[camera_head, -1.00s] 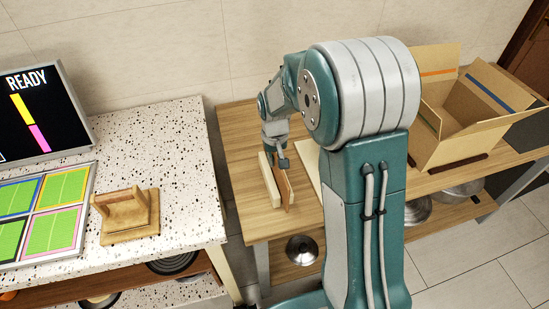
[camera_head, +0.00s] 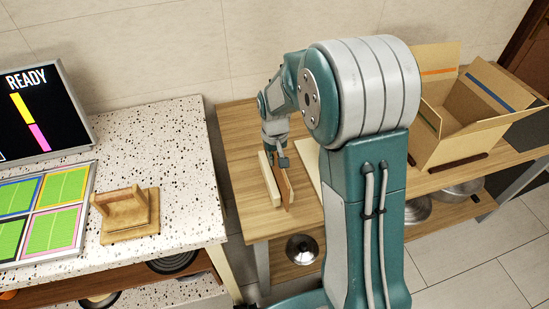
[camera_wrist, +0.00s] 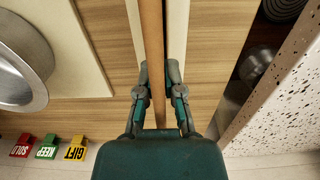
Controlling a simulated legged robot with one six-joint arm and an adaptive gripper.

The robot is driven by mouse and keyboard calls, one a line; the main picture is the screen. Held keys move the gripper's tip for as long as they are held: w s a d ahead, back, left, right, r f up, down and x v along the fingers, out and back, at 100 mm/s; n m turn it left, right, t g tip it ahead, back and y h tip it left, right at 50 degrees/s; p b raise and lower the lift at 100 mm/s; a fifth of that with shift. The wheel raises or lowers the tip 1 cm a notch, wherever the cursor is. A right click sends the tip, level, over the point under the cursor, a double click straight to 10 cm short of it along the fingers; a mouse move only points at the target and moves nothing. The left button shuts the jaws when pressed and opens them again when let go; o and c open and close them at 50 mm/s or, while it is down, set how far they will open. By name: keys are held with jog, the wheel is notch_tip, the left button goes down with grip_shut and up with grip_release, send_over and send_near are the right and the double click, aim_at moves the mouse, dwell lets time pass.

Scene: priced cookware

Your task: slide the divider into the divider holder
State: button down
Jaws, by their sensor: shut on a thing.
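The divider (camera_head: 285,188) is a thin brown board standing on edge on the wooden table. In the wrist view the divider (camera_wrist: 152,30) runs upward through the middle, between my fingers. My gripper (camera_wrist: 157,74) is shut on it, and it also shows from the side in the head view (camera_head: 278,160). Two cream strips, which look like the divider holder (camera_wrist: 178,30), lie along both sides of the divider. In the head view the left strip of the holder (camera_head: 268,180) shows beside the board. I cannot tell how deep the divider sits between the strips.
A speckled counter (camera_head: 180,150) stands left across a gap, with a wooden stand (camera_head: 126,212) on it. A cream board (camera_wrist: 60,55) with a metal pot (camera_wrist: 22,65) lies near my gripper. An open cardboard box (camera_head: 455,115) stands right. Small SOLD, KEEP and GIFT tags show in the wrist view.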

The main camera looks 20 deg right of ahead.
jog(key=shift+f, duration=1.1)
jog(key=c, duration=0.7)
grip_release()
jog(key=shift+o, duration=0.3)
jog(key=o, duration=0.6)
jog(key=shift+r, duration=0.1)
notch_tip(320, 180, up, 12)
jog(key=shift+f, duration=0.1)
